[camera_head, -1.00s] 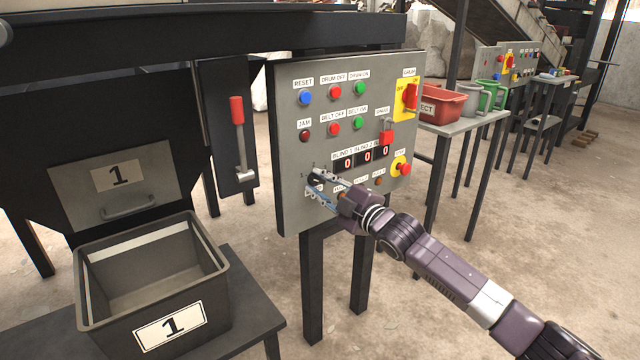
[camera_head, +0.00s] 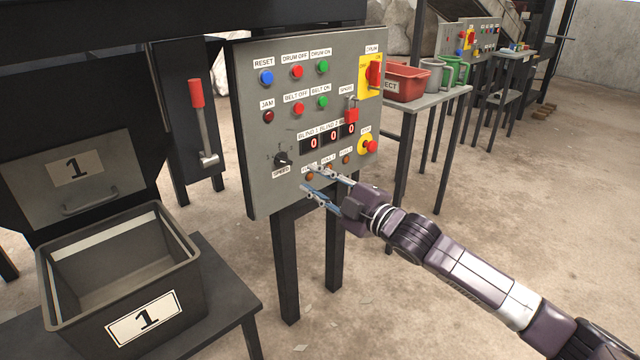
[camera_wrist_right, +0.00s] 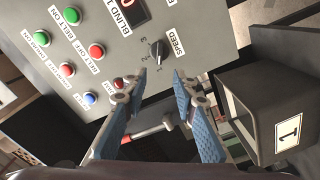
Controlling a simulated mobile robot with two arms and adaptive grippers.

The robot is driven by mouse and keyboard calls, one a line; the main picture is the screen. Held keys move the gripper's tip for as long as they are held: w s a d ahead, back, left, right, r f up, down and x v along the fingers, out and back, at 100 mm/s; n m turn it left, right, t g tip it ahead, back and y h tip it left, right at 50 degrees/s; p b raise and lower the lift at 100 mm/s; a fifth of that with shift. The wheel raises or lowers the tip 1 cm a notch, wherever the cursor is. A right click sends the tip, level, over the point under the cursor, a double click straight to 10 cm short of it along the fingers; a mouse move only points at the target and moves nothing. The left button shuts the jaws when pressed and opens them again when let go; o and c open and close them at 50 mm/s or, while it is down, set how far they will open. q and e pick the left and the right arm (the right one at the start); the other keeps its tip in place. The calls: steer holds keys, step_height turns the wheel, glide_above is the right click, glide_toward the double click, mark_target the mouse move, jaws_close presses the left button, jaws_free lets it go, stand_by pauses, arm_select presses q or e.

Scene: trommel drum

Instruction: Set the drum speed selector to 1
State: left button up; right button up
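The speed selector (camera_head: 282,159) is a small black knob above the SPEED label, at the lower left of the grey control panel (camera_head: 252,110). In the right wrist view the knob (camera_wrist_right: 157,50) shows beyond the fingertips, with small position marks around it; I cannot read its setting surely. My right gripper (camera_head: 310,180) is open and empty, to the lower right of the knob in the head view and apart from it. Its two blue-padded fingers (camera_wrist_right: 160,80) are spread in the wrist view. My left gripper is not in view.
The panel also carries coloured buttons, number displays (camera_head: 333,136), a red emergency stop (camera_head: 368,146) and a yellow-backed drum switch (camera_head: 373,74). A red-handled lever (camera_head: 197,95) is left of the panel. A grey bin (camera_head: 185,280) marked 1 stands at lower left.

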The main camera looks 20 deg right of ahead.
steer(key=shift+v, duration=0.8)
